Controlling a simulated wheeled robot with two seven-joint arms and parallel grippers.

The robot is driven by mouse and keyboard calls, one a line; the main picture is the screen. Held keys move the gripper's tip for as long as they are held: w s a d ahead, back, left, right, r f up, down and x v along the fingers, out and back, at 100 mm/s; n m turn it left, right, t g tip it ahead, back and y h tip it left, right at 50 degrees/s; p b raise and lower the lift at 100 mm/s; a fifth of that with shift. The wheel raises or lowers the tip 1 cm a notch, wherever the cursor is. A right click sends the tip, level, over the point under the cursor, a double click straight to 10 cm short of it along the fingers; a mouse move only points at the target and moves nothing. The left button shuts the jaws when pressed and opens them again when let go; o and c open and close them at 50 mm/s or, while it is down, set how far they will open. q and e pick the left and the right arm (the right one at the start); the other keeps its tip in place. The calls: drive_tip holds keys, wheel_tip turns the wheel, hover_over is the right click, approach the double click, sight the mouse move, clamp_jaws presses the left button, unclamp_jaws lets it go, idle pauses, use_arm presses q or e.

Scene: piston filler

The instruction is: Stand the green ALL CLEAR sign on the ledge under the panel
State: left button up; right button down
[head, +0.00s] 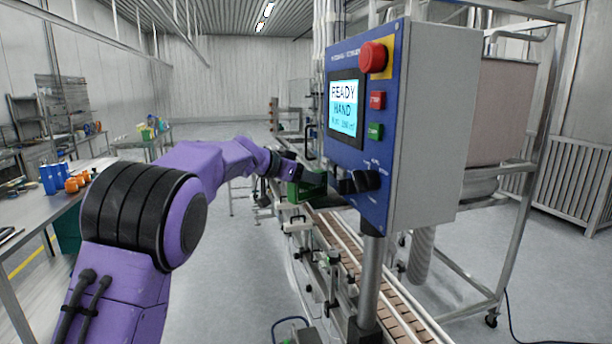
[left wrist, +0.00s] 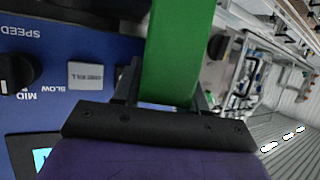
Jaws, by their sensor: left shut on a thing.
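The green sign (head: 308,189) is at the lower left edge of the blue control panel (head: 345,150) in the head view. My left gripper (head: 296,178) is shut on it. In the left wrist view the green sign (left wrist: 178,50) stands out as a plain green band between the fingers of my left gripper (left wrist: 165,97), with the panel (left wrist: 60,60) close beside it. The sign's lettering is not visible. The ledge is largely hidden by the sign and gripper, so I cannot tell whether the sign touches it. My right gripper is not in view.
The panel carries a lit screen (head: 344,105), a red stop button (head: 373,55) and black knobs (head: 360,182). A conveyor (head: 385,300) runs below it. A bench (head: 65,195) with blue and orange items stands at left. Open floor lies between bench and conveyor.

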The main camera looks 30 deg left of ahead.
use_arm(q)
drive_tip(key=o, duration=1.1)
drive_tip(key=shift+f, duration=0.1)
drive_tip(key=shift+a, duration=0.1)
drive_tip(key=shift+s+r, duration=0.25)
drive_tip(key=b+v, duration=0.3)
drive_tip(key=v, duration=0.8)
drive_tip(key=shift+s, duration=0.15)
drive_tip(key=shift+a, duration=0.15)
